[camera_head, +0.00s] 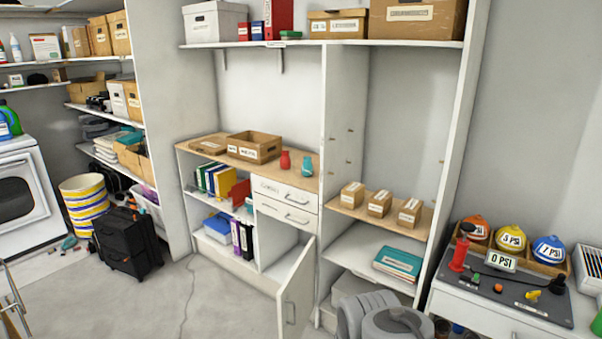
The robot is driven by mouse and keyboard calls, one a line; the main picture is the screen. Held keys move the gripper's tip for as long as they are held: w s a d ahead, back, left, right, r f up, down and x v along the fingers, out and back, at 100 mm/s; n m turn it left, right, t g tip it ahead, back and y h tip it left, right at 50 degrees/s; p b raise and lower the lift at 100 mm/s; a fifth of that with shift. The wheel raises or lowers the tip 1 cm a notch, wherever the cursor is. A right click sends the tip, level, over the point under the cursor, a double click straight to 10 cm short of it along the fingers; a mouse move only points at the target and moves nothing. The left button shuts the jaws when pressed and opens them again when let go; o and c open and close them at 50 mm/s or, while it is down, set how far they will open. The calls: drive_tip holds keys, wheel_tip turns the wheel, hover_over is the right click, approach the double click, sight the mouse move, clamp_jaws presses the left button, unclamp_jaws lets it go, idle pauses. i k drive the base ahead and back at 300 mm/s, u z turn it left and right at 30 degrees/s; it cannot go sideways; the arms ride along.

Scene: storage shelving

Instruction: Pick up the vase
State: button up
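Two small vase-like objects stand on the wooden top of the low cabinet. One is a red vase (284,160), upright, near the right part of the top. The other is a teal vase-like object (307,166) with a reddish patch, just right of it and close to the tall divider. I cannot tell which one is the vase meant. Grey rounded parts at the bottom edge look like my arm. My gripper's fingers do not show.
An open cardboard box (254,147) stands left of the red vase. The cabinet door (296,292) hangs open into the floor space. Small boxes (379,203) sit on the shelf at right. A black suitcase (127,241) stands at left. The middle floor is clear apart from a cable.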

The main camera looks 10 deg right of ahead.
sight(307, 167)
drive_tip(key=u, duration=0.7)
drive_tip(key=i, duration=1.1)
drive_tip(key=u, duration=0.85)
drive_tip(key=i, duration=1.45)
drive_tip(key=z, duration=0.6)
drive_tip(key=i, duration=0.8)
drive_tip(key=z, duration=1.4)
drive_tip(key=i, duration=0.55)
drive_tip(key=z, duration=0.55)
